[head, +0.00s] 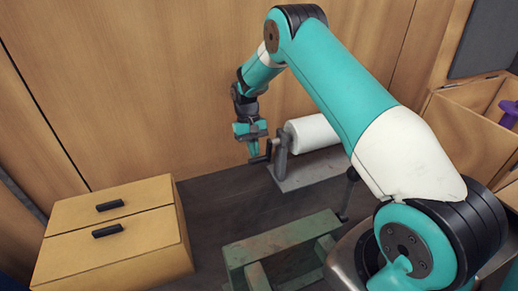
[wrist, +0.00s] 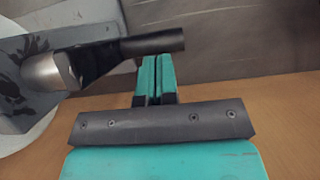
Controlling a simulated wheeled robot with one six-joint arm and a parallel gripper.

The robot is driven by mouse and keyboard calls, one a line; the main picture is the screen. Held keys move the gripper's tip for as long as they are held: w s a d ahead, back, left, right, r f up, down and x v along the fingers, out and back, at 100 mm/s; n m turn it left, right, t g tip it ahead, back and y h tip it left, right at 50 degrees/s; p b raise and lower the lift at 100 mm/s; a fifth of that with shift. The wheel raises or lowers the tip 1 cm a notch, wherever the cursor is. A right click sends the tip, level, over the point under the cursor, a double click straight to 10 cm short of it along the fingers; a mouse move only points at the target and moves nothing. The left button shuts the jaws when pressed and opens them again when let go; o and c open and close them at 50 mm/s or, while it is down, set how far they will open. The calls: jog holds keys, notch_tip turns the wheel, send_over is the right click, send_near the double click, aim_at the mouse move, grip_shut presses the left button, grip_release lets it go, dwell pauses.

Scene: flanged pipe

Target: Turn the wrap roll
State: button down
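The white wrap roll (head: 312,133) lies sideways on a grey metal stand (head: 281,158) in the head view. Its edge shows at the far left of the wrist view (wrist: 22,136). A crank with a dark handle (wrist: 152,42) sticks out from the stand's left side, and the handle runs across just at my fingertips in the wrist view. My gripper (head: 253,149) is beside the crank, its teal fingers (wrist: 157,68) pressed close together with only a thin line between them. Nothing shows between the fingers. Whether the fingertips touch the handle I cannot tell.
A wooden drawer box (head: 112,232) with black handles stands at the left. A worn green frame (head: 282,240) stands at the front centre. An open wooden crate (head: 470,135) with a purple thing is at the right. A wooden wall rises close behind the stand.

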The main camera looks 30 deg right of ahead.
jog(key=shift+s+a+f, duration=0.15)
jog(key=shift+s+f, duration=0.2)
jog(key=shift+f, duration=0.15)
jog(key=shift+r, duration=0.1)
